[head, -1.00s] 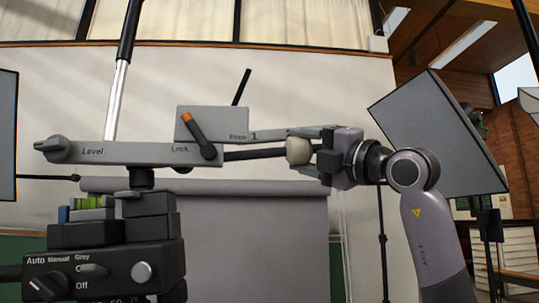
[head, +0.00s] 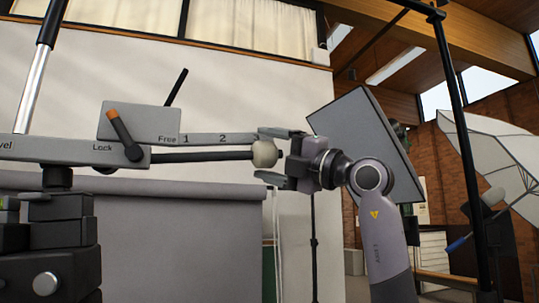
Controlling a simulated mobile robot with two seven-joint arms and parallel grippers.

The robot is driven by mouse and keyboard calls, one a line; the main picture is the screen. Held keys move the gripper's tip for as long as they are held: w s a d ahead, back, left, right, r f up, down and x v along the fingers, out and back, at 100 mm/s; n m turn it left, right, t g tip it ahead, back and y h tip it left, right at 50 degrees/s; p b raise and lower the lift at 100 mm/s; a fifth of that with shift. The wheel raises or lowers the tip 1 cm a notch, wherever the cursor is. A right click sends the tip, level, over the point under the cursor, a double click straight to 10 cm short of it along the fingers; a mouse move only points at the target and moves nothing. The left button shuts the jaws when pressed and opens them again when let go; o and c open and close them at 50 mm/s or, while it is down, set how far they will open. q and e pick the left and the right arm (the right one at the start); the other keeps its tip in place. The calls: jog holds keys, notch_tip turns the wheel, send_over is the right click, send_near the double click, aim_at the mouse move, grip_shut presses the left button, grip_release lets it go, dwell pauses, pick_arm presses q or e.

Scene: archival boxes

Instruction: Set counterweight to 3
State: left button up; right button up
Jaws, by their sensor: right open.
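The counterweight (head: 264,154) is a pale round ball on a dark horizontal rod (head: 205,156). Above the rod runs a grey scale strip (head: 240,139) marked Free, 1 and 2. The ball is to the right of the 2 mark; any mark farther right is hidden behind my upper finger. My right gripper (head: 264,155) is open, one finger above the ball and one below, with a gap visible at both. The lever with the orange tip (head: 124,135) stands by the word Lock on the grey bar (head: 60,149). My left gripper is not in view.
Dark stand parts (head: 50,260) fill the lower left. A grey panel (head: 360,145) stands behind my right arm, and a white umbrella (head: 495,150) with a black pole (head: 462,130) is at the right. A grey backdrop (head: 175,240) hangs behind the rod.

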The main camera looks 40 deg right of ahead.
aim_at(278, 157)
jog(key=b+v, duration=0.2)
jog(key=v, duration=0.4)
jog(key=shift+s+d+f, duration=0.1)
jog(key=shift+s+f, duration=0.05)
jog(key=shift+s, duration=0.45)
